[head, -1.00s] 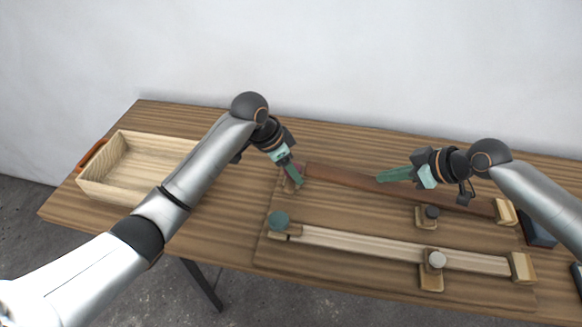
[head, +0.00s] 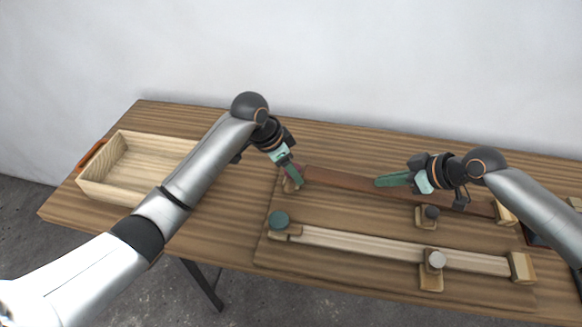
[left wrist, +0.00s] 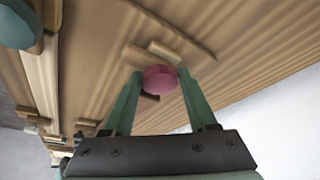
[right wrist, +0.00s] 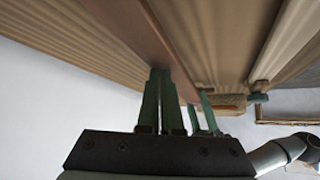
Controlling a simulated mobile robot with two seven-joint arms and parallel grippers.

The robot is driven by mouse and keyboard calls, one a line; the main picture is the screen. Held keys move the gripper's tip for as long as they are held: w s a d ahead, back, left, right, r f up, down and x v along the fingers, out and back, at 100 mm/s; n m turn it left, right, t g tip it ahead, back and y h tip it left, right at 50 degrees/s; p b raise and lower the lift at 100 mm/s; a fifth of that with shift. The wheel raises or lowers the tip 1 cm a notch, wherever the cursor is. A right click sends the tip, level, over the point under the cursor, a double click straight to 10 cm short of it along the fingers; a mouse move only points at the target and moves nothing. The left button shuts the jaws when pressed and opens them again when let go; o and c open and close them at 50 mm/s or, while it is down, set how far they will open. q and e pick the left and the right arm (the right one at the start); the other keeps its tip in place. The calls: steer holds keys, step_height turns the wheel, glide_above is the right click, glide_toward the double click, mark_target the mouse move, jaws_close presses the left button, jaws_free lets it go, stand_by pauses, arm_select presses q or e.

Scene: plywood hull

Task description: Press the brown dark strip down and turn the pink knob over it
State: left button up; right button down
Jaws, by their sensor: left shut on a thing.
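The brown dark strip (head: 340,179) lies along the back of the wooden board, and it also shows in the right wrist view (right wrist: 143,28). The pink knob (left wrist: 160,79) is at the strip's left end, between the fingers of my left gripper (left wrist: 160,82). In the head view my left gripper (head: 296,179) mostly hides the knob. My right gripper (head: 378,183) has its fingers together with the tips at the strip, left of its middle. The contact under the tips is hard to see.
A pale strip (head: 400,248) lies along the front of the board, with a green knob (head: 279,219) at its left end and a grey knob (head: 435,260) towards its right. A dark knob (head: 431,212) stands between the strips. An open wooden box (head: 105,191) is at the left.

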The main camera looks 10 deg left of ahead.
steer(key=shift+s+f, duration=0.1)
steer(key=shift+f, duration=0.25)
arm_select(q)
steer(key=o, duration=1)
steer(key=shift+c, duration=0.2)
arm_select(e)
steer(key=shift+d, duration=0.1)
arm_select(q)
steer(key=o, duration=0.5)
steer(key=shift+s, duration=0.1)
arm_select(e)
steer(key=shift+s+f, duration=0.1)
steer(key=shift+f, duration=0.1)
arm_select(q)
steer(key=shift+r, duration=0.1)
